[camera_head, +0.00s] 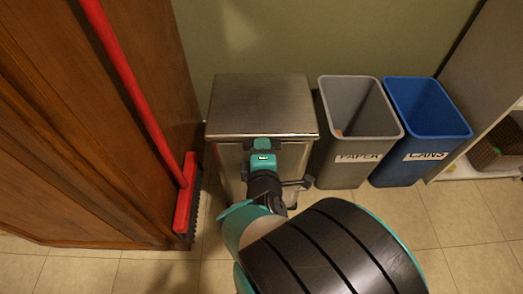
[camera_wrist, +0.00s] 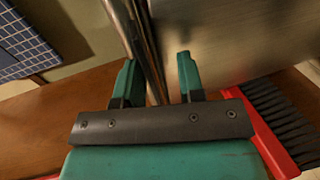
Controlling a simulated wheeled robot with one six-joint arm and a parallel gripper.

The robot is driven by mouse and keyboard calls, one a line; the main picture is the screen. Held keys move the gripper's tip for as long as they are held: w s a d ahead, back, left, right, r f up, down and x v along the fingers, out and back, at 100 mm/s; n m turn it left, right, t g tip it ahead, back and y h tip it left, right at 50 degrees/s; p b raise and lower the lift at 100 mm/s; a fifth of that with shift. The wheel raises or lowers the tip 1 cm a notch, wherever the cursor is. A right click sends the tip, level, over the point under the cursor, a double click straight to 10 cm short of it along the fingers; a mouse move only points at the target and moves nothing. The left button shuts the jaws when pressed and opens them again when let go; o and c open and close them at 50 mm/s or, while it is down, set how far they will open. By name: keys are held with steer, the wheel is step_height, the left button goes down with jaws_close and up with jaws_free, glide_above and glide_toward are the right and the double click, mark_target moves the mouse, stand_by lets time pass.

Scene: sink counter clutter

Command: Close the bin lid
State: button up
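The steel bin (camera_head: 233,165) stands against the wall, left of two open bins. Its flat metal lid (camera_head: 262,100) lies level across the top in the head view; I cannot tell whether it is fully seated. My gripper (camera_head: 262,144) is at the front of the bin, by the lid's front edge. In the wrist view, the teal fingers of my gripper (camera_wrist: 157,68) are apart, with a metal edge seen between and beyond them. Brushed steel fills the area right of the fingers. Whether the fingers touch the bin is not clear. My arm hides part of the bin's front.
A grey bin (camera_head: 345,172) marked PAPER and a blue bin (camera_head: 400,172) marked CANS stand close on the right. A red broom (camera_head: 184,195) leans by the wooden cabinet (camera_head: 90,130) on the left. A shelf with a basket (camera_head: 495,150) is at far right. Tiled floor is clear in front.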

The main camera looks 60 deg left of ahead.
steer(key=p+v, duration=0.2)
steer(key=v, duration=0.5)
steer(key=shift+d, duration=0.2)
steer(key=shift+s, duration=0.1)
